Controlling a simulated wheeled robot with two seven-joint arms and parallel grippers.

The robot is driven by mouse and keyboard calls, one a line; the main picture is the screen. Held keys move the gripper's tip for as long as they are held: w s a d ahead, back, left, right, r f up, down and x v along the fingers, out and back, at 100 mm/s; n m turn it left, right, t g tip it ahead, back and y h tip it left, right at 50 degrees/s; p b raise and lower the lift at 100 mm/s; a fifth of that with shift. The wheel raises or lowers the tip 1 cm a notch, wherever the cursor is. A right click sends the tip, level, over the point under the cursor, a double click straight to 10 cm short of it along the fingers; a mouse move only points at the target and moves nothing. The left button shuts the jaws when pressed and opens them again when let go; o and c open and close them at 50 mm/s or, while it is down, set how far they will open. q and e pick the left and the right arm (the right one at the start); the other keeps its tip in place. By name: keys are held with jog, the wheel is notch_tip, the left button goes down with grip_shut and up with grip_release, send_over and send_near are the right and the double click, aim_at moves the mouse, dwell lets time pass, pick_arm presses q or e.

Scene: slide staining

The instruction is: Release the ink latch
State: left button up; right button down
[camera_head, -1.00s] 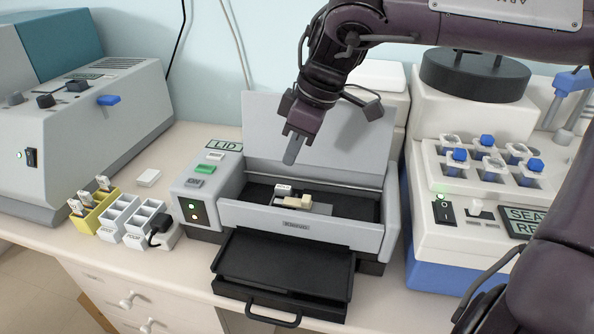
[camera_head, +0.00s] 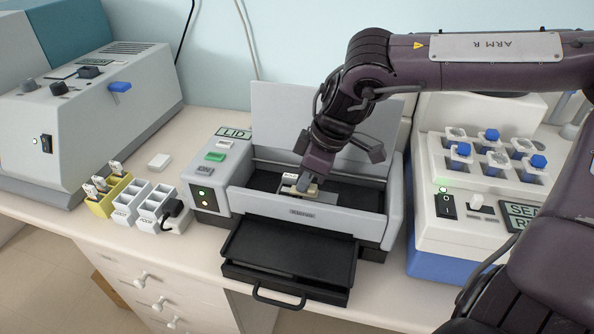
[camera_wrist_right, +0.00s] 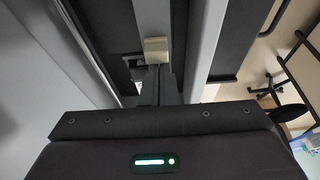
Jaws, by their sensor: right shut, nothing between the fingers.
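The printer (camera_head: 316,212) stands open on the bench, its grey lid (camera_head: 278,125) raised at the back. Inside its bay is a small beige latch (camera_head: 299,191) beside a white-labelled block (camera_head: 289,177). My right gripper (camera_head: 305,186) is down in the bay, shut, with its fingertips at the beige latch; the head view does not show clearly whether they touch. In the right wrist view the shut fingers (camera_wrist_right: 160,78) point at the beige latch (camera_wrist_right: 156,48), which lies just beyond the tips. My left gripper is not in view.
A black tray (camera_head: 290,250) juts out at the printer's front. A button panel (camera_head: 212,172) with a LID label is at its left. Slide racks (camera_head: 150,205) stand further left. A white machine (camera_head: 470,225) with blue-capped jars stands close on the right.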

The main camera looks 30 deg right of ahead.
aim_at(318, 194)
jog(key=shift+w, duration=0.1)
jog(key=shift+s+d+r+p, duration=0.2)
jog(key=shift+s+d+p, duration=0.4)
jog(key=shift+s+d, duration=0.35)
jog(key=shift+s+d+f, duration=0.25)
jog(key=shift+s+d, duration=0.05)
jog(key=shift+s, duration=0.25)
jog(key=shift+a, duration=0.1)
